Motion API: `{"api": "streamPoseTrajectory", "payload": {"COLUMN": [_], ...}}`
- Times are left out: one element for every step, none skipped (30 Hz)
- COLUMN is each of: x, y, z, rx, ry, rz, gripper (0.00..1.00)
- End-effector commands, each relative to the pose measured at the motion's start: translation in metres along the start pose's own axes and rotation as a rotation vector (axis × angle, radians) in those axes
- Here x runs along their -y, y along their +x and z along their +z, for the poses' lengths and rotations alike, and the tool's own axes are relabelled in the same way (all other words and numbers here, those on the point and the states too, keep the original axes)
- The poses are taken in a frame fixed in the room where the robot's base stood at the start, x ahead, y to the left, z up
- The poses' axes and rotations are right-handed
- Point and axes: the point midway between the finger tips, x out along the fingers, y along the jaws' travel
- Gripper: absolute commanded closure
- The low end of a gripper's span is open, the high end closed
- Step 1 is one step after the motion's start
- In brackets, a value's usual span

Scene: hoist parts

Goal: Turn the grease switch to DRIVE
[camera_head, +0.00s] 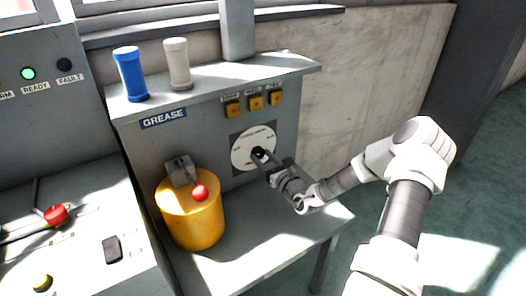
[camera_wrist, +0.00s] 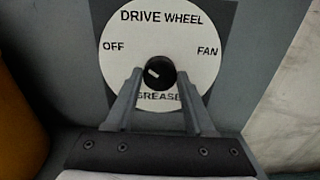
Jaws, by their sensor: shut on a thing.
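The grease switch is a round white dial plate (camera_head: 243,150) on the grey panel below the GREASE label (camera_head: 163,118). In the wrist view the plate (camera_wrist: 122,52) reads DRIVE WHEEL at the top, OFF at left, FAN at right and GREASE at the bottom. A black knob (camera_wrist: 160,72) sits at its middle. The knob's short white mark points left and slightly up, toward OFF. My gripper (camera_wrist: 160,76) is shut on the knob, one finger on each side. The fingers partly cover the GREASE word. In the head view my gripper (camera_head: 264,158) reaches the dial from the lower right.
A yellow drum (camera_head: 190,222) with a red ball-shaped knob (camera_head: 200,192) stands left of the dial. Blue (camera_head: 130,75) and white (camera_head: 177,64) cylinders stand on the shelf above. Three orange switches (camera_head: 254,102) are over the dial.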

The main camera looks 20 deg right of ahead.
Motion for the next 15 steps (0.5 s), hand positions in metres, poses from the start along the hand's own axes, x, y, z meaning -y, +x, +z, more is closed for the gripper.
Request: {"api": "streamPoseTrajectory", "payload": {"x": [-0.0014, -0.0011, -0.0007, -0.0006, -0.0007, -0.0008, -0.0007, -0.0005, -0.0005, -0.0006, -0.0005, -0.0003, -0.0002, -0.0002, -0.0003], "y": [-0.0003, -0.0003, -0.0004, -0.0004, -0.0005, -0.0005, -0.0005, -0.0004, -0.0005, -0.0006, -0.0007, -0.0006, -0.0006, -0.0006, -0.0006], "z": [0.0054, 0.0055, 0.0052, 0.005, 0.005, 0.0046, 0.0043, 0.0042, 0.0037, 0.0031, 0.0029, 0.0027, 0.0023, 0.0019, 0.0016], "rx": [-0.004, -0.004, -0.004, -0.004, -0.003, -0.004, -0.003, -0.003, -0.003, -0.004, -0.004, -0.004, -0.004, -0.004, -0.004], "ry": [0.042, 0.067, 0.103, 0.128, 0.154, 0.188, 0.214, 0.238, 0.269, 0.292, 0.315, 0.343, 0.363, 0.382, 0.406], "rz": [0.001, 0.001, 0.0, -0.001, -0.001, 0.0, 0.0, 0.0, 0.0, -0.001, -0.001, -0.001, -0.001, -0.001, -0.001], "gripper": [1.0, 1.0, 1.0, 1.0, 1.0, 1.0, 1.0, 1.0, 1.0, 1.0, 1.0, 1.0, 1.0, 1.0, 1.0]}}
